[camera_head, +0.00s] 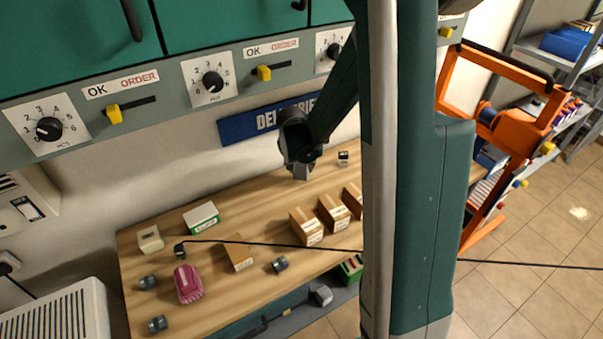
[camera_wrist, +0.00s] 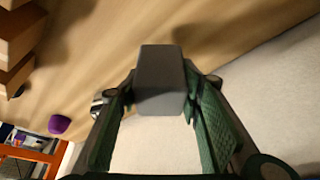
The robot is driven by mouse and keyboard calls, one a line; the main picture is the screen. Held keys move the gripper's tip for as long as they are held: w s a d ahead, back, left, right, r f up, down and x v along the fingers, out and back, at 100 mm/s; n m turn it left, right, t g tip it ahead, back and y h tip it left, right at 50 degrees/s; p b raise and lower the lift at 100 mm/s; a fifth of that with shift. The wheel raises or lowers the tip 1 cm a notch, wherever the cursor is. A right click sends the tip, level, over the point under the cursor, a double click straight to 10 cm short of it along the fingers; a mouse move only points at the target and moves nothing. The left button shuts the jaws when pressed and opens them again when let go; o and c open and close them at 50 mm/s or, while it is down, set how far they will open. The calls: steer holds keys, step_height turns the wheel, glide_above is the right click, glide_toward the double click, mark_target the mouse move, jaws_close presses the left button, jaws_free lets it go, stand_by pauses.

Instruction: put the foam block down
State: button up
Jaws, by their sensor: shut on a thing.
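The foam block (camera_wrist: 162,80) is a dark grey, plain block in the wrist view. My gripper (camera_wrist: 161,92) is shut on it, with one finger on each side. Wooden table top (camera_wrist: 150,25) shows beyond the block; I cannot tell whether the block touches it. In the head view my gripper (camera_head: 301,166) points down over the back of the wooden table (camera_head: 215,280), near the wall. The block is small and hard to separate from the fingers there.
Brown cartons (camera_head: 306,228) stand in front of my gripper. A small black-and-white box (camera_head: 343,158) is to its right. A green-and-white box (camera_head: 201,217), pink item (camera_head: 188,284) and black cable (camera_head: 330,248) are leftward or in front. Bare wood lies left of my gripper.

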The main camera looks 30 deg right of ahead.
mark_target(302, 172)
steer(key=shift+f, duration=0.1)
steer(key=shift+f, duration=1.65)
steer(key=shift+f+b, duration=0.15)
steer(key=shift+b, duration=0.25)
steer(key=o, duration=0.8)
steer(key=shift+r, duration=0.2)
steer(key=shift+p+v, duration=0.8)
steer(key=shift+v, duration=5.15)
